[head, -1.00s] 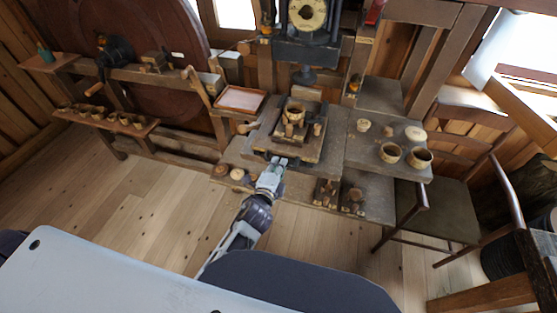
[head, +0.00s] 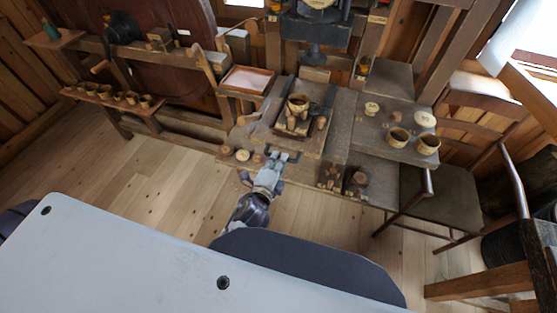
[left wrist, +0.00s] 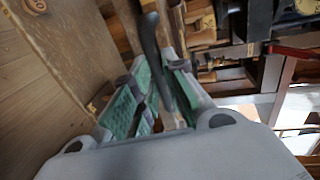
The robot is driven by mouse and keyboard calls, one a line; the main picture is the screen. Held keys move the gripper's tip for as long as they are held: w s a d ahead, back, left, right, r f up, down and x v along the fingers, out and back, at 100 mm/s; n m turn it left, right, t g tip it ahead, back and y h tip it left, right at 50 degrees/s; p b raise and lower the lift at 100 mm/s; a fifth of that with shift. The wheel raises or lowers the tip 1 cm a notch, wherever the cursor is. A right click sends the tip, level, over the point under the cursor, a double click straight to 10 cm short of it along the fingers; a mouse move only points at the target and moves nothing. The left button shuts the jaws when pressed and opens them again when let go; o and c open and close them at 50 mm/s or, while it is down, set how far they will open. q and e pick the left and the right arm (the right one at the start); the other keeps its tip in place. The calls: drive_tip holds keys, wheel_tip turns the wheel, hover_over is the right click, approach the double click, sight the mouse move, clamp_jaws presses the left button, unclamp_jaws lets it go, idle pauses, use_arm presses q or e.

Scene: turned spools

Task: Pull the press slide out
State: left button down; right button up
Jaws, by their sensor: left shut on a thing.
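The press slide (head: 283,137) is a wooden board in front of the press, with a dark frame and a small turned cup (head: 298,103) on top. My left gripper (head: 283,157) is at its front edge, shut on a dark handle. In the left wrist view the dark curved handle (left wrist: 153,45) passes between the green-padded fingers of my gripper (left wrist: 160,85). The press (head: 315,30) stands behind, with its ram above the back of the slide. A gap shows between cup and ram. My right gripper is not in view.
The bench (head: 345,130) holds cups (head: 398,137) at the right, small spools (head: 242,155) at the left and dark blocks (head: 355,182) at the front. A chair (head: 440,205) stands at the right. The wooden floor (head: 140,190) at the left is clear.

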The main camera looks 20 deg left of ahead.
use_arm(q)
drive_tip(key=c, duration=1.7)
unclamp_jaws()
drive_tip(key=shift+s, duration=0.15)
drive_tip(key=shift+v, duration=3.55)
